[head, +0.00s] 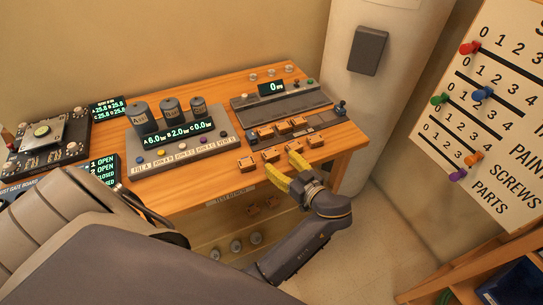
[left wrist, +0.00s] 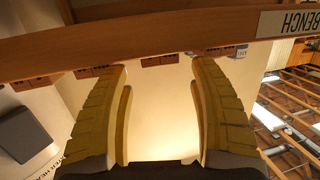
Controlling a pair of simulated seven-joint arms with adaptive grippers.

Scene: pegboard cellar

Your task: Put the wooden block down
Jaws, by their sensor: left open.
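Several small wooden blocks sit on the right part of the bench; the front row includes one at its left end (head: 246,164), one near the middle (head: 270,154) and one farther right (head: 295,147). I cannot tell which one the task means. My left gripper (head: 280,161) has yellow fingers and is at the bench's front edge, close to the front row. In the left wrist view the fingers (left wrist: 160,70) are spread with nothing held between them. A block (left wrist: 160,60) shows between the tips, beyond the bench edge and partly hidden by it. My right gripper is not in view.
The wooden bench (head: 190,195) carries a console with grey cylinders (head: 172,115), a long grey device with a display (head: 280,103) and a circuit board (head: 45,140) at left. A pegged wall board (head: 500,110) hangs at right.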

